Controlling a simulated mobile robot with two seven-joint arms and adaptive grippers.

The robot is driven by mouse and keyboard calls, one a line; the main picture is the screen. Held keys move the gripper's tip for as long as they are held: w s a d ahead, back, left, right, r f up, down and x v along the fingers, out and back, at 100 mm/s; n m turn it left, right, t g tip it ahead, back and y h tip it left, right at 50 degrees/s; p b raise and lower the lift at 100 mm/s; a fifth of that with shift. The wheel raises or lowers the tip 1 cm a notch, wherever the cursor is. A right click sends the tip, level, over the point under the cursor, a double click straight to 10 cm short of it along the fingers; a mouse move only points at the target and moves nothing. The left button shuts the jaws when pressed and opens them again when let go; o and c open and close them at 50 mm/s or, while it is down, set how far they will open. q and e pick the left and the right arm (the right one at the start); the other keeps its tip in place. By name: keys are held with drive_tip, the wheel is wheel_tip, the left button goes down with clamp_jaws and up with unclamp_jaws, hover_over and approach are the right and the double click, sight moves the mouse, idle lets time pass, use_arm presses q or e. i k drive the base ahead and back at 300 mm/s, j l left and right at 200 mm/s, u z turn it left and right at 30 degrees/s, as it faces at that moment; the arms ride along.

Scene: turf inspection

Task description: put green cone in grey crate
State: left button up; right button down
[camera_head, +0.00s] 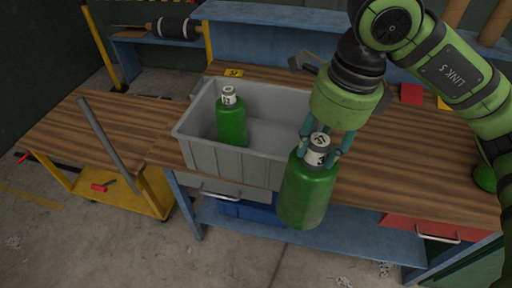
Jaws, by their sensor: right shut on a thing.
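A grey crate (228,162) stands open on the wooden workbench. One green bottle (232,122) with a grey cap and white neck label stands inside it, toward the left. My right gripper (322,143) is shut on the neck of another green bottle (307,192). That bottle hangs upright by the crate's right front corner in the picture, covering part of the crate and of the bench's front edge. No green cone is recognisable; the held object looks like a bottle. My left gripper is not in view.
A hammer (304,64), a red block (411,94) and a yellow tag (233,72) lie on the bench. A dark green shape (485,178) is partly hidden at the right edge. A yellow-framed side table (75,137) adjoins on the left. Bare wood lies right of the crate.

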sight(278, 154)
drive_tip(key=i, duration=1)
